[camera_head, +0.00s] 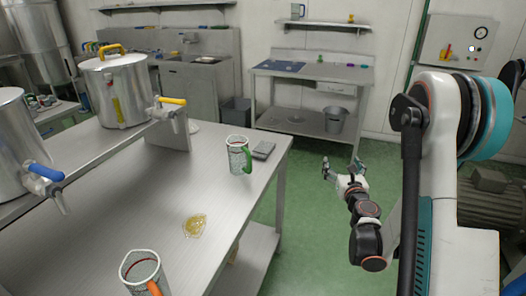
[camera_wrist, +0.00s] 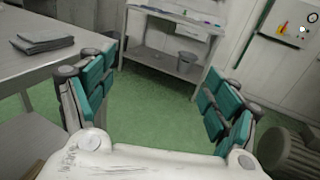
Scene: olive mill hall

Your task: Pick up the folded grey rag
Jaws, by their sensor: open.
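The folded grey rag (camera_head: 263,149) lies flat on the steel table (camera_head: 160,185) near its far right corner, just right of a mug with a green handle. In the wrist view the rag (camera_wrist: 43,42) shows at the upper left, on the table top. My gripper (camera_head: 343,168) is open and empty, out over the green floor to the right of the table and apart from the rag. In the wrist view both teal-padded fingers of my gripper (camera_wrist: 160,105) stand wide apart with only floor between them.
The green-handled mug (camera_head: 238,157) stands close to the rag. An orange-handled mug (camera_head: 143,272) and a yellow oily puddle (camera_head: 195,225) are nearer on the table. Steel tanks with taps (camera_head: 118,90) stand on a raised shelf at left. A back bench (camera_head: 313,75) holds a bucket (camera_head: 335,119) below.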

